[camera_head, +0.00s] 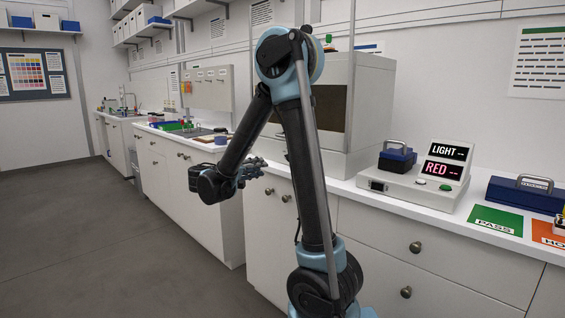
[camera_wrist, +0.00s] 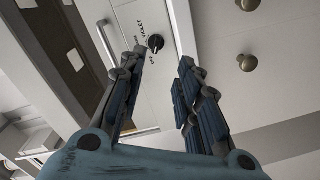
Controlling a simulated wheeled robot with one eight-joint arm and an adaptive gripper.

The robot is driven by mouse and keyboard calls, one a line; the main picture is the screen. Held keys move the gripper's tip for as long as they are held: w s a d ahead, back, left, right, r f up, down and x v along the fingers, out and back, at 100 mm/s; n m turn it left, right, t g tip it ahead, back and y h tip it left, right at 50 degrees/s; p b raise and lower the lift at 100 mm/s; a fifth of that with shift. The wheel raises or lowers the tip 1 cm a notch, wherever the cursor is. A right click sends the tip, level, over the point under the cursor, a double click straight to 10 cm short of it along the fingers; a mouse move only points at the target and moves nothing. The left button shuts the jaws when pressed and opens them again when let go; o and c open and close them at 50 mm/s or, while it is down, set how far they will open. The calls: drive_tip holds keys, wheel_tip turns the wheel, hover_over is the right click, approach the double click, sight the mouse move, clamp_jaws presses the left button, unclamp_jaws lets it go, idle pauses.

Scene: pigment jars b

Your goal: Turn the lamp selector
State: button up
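The lamp selector is a small round black knob (camera_wrist: 155,43) on a pale panel in the wrist view. A light pointer mark shows on it, and small lettering around it includes "VIOLET". I cannot pick the knob out in the head view, where my arm covers part of the viewing cabinet (camera_head: 368,105). My gripper (camera_wrist: 162,66) is open and empty, with one finger on each side of the picture's middle. The knob appears between and beyond the fingertips, apart from them. In the head view my gripper (camera_head: 256,167) is left of the cabinet, in front of the counter.
A silver bar handle (camera_wrist: 107,42) is left of the knob. Round drawer knobs (camera_wrist: 247,62) are at right. On the counter, right of the cabinet, stands a device with "LIGHT" and "RED" displays (camera_head: 446,161), a blue handled block (camera_head: 397,158) and a green PASS mat (camera_head: 496,220).

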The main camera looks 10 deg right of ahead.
drive_tip(key=shift+t, duration=0.3)
drive_tip(key=x, duration=1)
drive_tip(key=w+x, duration=0.1)
drive_tip(key=x, duration=0.5)
drive_tip(key=shift+a+r, duration=0.25)
drive_tip(key=shift+r, duration=0.05)
clamp_jaws()
